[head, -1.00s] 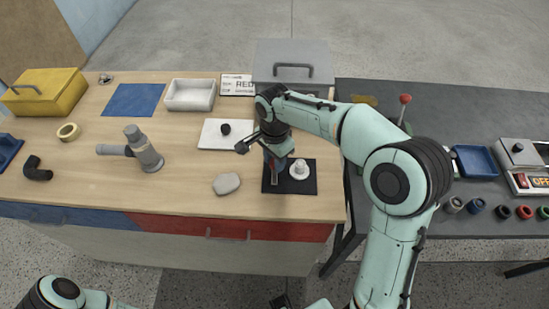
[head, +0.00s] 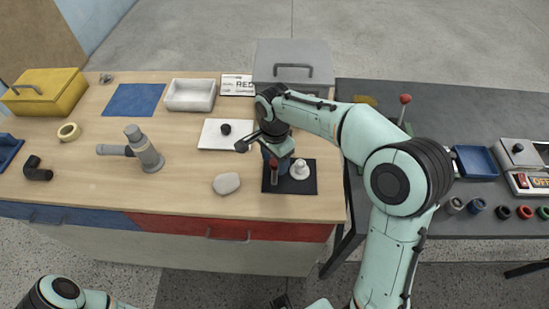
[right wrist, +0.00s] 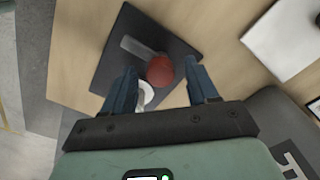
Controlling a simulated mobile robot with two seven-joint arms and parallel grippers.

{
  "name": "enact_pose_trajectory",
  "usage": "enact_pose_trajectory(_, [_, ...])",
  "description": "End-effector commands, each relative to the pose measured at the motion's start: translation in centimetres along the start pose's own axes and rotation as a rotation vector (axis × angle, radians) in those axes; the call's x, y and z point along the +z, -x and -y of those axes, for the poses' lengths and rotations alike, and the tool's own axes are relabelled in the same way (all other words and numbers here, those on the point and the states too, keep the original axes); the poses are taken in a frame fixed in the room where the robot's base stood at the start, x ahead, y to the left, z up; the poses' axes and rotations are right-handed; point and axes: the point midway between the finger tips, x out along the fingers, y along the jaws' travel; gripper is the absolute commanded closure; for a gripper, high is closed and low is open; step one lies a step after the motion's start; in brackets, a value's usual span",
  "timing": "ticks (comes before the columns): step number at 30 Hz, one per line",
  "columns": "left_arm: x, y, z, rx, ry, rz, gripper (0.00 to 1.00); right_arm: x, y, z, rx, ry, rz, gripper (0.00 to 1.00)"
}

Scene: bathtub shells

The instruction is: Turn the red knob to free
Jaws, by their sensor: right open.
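The red knob (head: 273,165) stands on a black plate (head: 308,185) near the table's front right edge. A grey bar runs from the knob towards the front edge. In the right wrist view the knob is a red ball shape (right wrist: 160,70) with the grey bar (right wrist: 138,50) beside it. My right gripper (right wrist: 162,87) is open, its two blue fingers on either side of the knob's near side in that picture; contact cannot be told. In the head view the right gripper (head: 277,153) is just behind and above the knob. My left gripper is not in view.
A white round part (head: 300,170) stands on the same plate, right of the knob. A grey stone (head: 226,183) lies to the left. A white plate with a black knob (head: 225,129) lies behind. A grey box (head: 291,60) stands at the back.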

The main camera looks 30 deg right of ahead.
Motion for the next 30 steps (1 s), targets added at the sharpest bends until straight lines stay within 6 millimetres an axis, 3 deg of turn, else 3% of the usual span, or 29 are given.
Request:
enact_pose_trajectory(5, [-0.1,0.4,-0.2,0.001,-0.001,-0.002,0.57,0.0,2.5,0.1,-0.006,0.0,0.0,0.42])
enact_pose_trajectory(12, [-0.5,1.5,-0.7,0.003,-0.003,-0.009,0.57,0.0,8.1,0.1,-0.008,0.001,0.0,0.42])
enact_pose_trajectory(18, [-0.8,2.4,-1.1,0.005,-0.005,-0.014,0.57,0.1,11.7,0.1,-0.005,0.001,0.0,0.42])
enact_pose_trajectory(24, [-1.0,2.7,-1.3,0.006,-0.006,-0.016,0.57,0.0,13.2,0.0,-0.003,0.0,0.0,0.42])
enact_pose_trajectory(30, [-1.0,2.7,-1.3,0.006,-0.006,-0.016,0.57,0.0,13.3,0.0,-0.001,0.0,0.0,0.42])
